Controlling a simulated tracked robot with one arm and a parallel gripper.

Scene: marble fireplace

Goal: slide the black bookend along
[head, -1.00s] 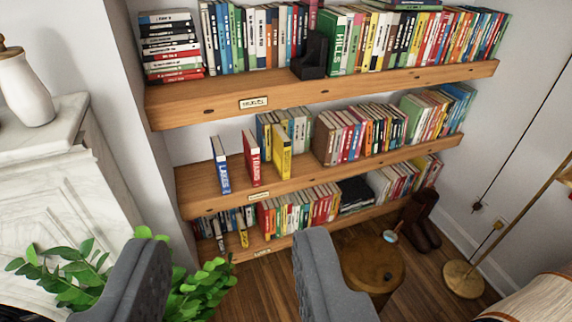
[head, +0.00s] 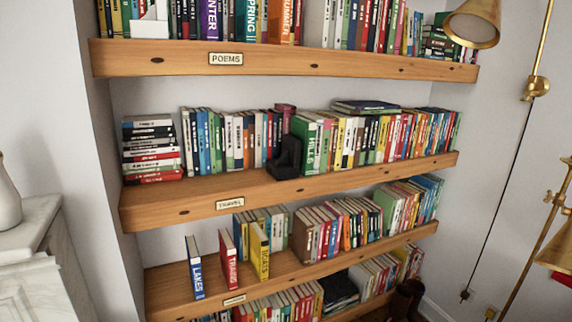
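The black bookend (head: 287,160) stands upright on the wooden shelf labelled TRAVEL (head: 225,192), near the shelf's front edge. A row of books (head: 220,140) stands behind it and to its left. A green book (head: 309,148) with HILLS on its spine stands close to its right side. I cannot tell whether the bookend touches these books. Part of a dark maroon book (head: 284,108) shows above the bookend. My gripper is not in view.
A flat stack of books (head: 151,149) lies at the shelf's left end, with bare wood (head: 215,184) in front. The POEMS shelf (head: 290,60) is above. A lower shelf holds leaning books (head: 260,250).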

